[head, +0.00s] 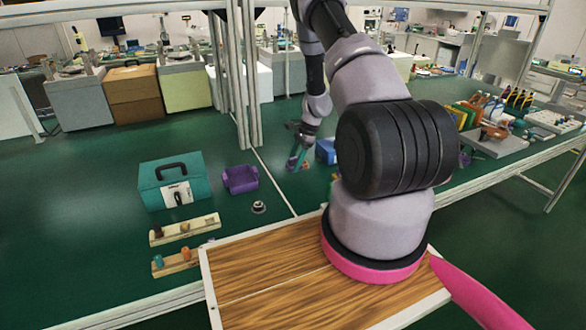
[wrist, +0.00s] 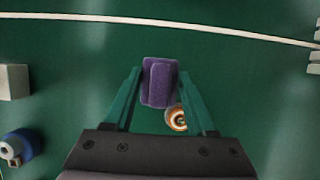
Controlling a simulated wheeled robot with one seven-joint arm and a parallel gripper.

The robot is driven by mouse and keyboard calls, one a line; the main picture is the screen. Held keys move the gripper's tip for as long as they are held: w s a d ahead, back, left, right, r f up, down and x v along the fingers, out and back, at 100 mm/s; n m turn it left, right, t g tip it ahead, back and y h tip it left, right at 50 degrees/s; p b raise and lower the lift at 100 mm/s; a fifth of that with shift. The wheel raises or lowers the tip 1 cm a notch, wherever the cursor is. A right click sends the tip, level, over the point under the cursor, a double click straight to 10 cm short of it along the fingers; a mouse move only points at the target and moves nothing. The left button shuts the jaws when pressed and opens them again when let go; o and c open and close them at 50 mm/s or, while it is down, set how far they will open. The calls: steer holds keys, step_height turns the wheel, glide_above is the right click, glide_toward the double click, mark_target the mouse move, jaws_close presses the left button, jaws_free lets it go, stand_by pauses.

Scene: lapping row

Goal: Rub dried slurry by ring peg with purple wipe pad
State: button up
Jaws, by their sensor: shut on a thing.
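In the wrist view, the purple wipe pad (wrist: 160,84) sits between the teal fingers of my gripper (wrist: 160,76), which is shut on it. A round thing with orange and white rings (wrist: 176,118), perhaps the ring peg, shows just below and right of the pad, partly hidden by the right finger. I cannot tell whether the pad touches the bench. In the head view my gripper (head: 296,160) is small, low over the green bench beyond the wooden board. I cannot make out the dried slurry in either view.
A blue bin (head: 326,151) stands right of my gripper. A teal toolbox (head: 172,184), a purple bin (head: 240,179) and peg rails (head: 184,230) are to the left. The wrist view shows a pale block (wrist: 13,82) and a blue round thing (wrist: 18,147) at left.

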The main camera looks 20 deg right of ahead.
steer(key=shift+r, duration=2.45)
steer(key=shift+s, duration=0.1)
